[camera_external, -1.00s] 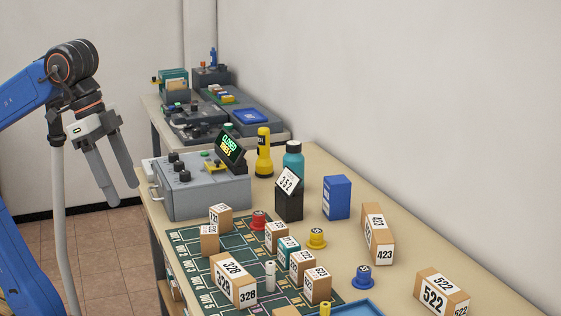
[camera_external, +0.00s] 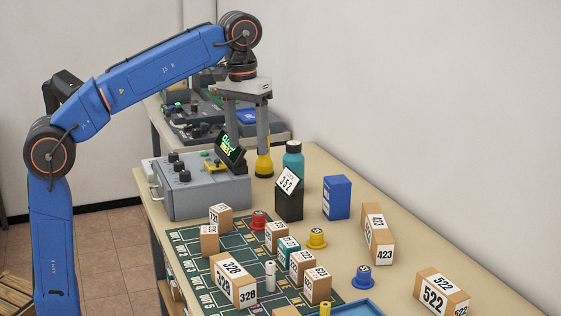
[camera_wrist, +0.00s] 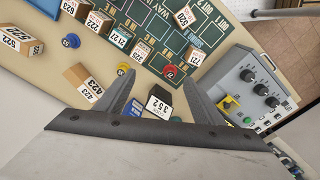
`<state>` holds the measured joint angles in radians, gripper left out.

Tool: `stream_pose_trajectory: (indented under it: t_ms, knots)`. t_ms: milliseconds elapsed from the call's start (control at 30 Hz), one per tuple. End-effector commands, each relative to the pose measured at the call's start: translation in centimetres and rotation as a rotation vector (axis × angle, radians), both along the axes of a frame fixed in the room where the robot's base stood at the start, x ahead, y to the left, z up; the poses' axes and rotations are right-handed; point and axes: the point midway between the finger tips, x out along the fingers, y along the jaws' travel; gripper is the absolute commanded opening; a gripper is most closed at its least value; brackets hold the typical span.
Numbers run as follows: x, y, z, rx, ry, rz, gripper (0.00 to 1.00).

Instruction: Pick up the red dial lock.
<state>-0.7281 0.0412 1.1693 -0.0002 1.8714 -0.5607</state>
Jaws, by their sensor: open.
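The red dial lock (camera_external: 258,220) is a small round piece standing on the green marked mat (camera_external: 186,240), close to the grey control box, with small cardboard boxes near it. In the wrist view the red dial lock (camera_wrist: 171,72) lies just beyond and between the two fingertips. My gripper (camera_external: 248,150) is open and empty, pointing down well above the table, behind the lock and over the area of the display and yellow flashlight. In the wrist view my gripper (camera_wrist: 162,78) shows its fingers spread apart.
A grey control box (camera_external: 205,193) with a tilted display (camera_external: 230,150) stands left of the lock. A black holder with a 352 card (camera_external: 289,203), a teal bottle (camera_external: 293,160) and a blue box (camera_external: 337,197) stand behind. Yellow (camera_external: 316,238) and blue (camera_external: 361,277) dial locks sit to the right.

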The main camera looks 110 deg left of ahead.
Motion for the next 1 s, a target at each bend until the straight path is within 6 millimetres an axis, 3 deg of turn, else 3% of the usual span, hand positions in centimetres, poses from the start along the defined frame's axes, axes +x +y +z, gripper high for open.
stream_pose_trajectory:
  t_ms: [200,533,1000]
  knots:
    - [-0.4,4.6,-1.0,-0.024,0.023,0.117,0.62]
    - [-1.1,8.6,-1.9,-0.044,0.040,0.218,0.62]
    - [-1.2,8.5,-6.4,-0.045,0.041,0.220,0.62]
